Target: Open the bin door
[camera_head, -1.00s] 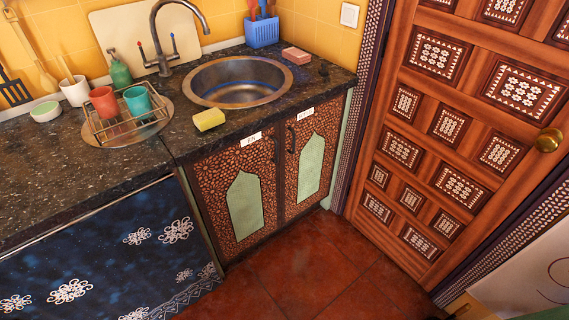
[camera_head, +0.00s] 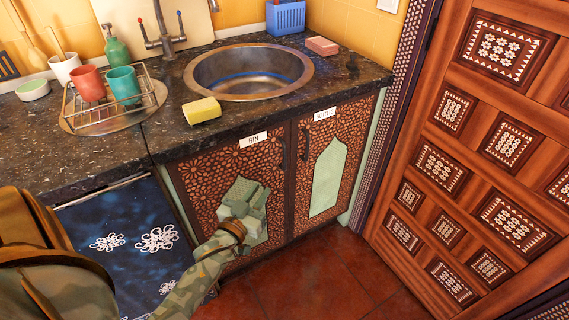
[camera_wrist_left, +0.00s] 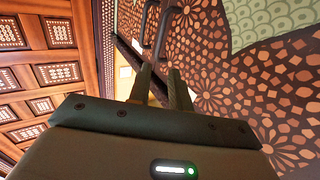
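The bin door (camera_head: 205,180) is the left cupboard door under the sink, with an orange-and-dark lattice, a pale green panel and a white BIN label (camera_head: 253,139). It is closed. Its dark upright handle (camera_head: 281,152) is near its right edge. My left gripper (camera_head: 254,190) is in front of the door's panel, below and left of the handle. In the left wrist view, my gripper's two fingers (camera_wrist_left: 160,72) are apart with nothing between them, and the black handle (camera_wrist_left: 163,32) lies beyond their tips. My right gripper is out of view.
A second lattice door (camera_head: 358,130) with its own handle is to the right. A worktop (camera_head: 60,150) holds a sink (camera_head: 248,72), yellow sponge (camera_head: 201,110) and cup rack (camera_head: 112,110). A carved wooden door (camera_head: 450,170) stands at the right. The red tiled floor (camera_head: 310,280) is clear.

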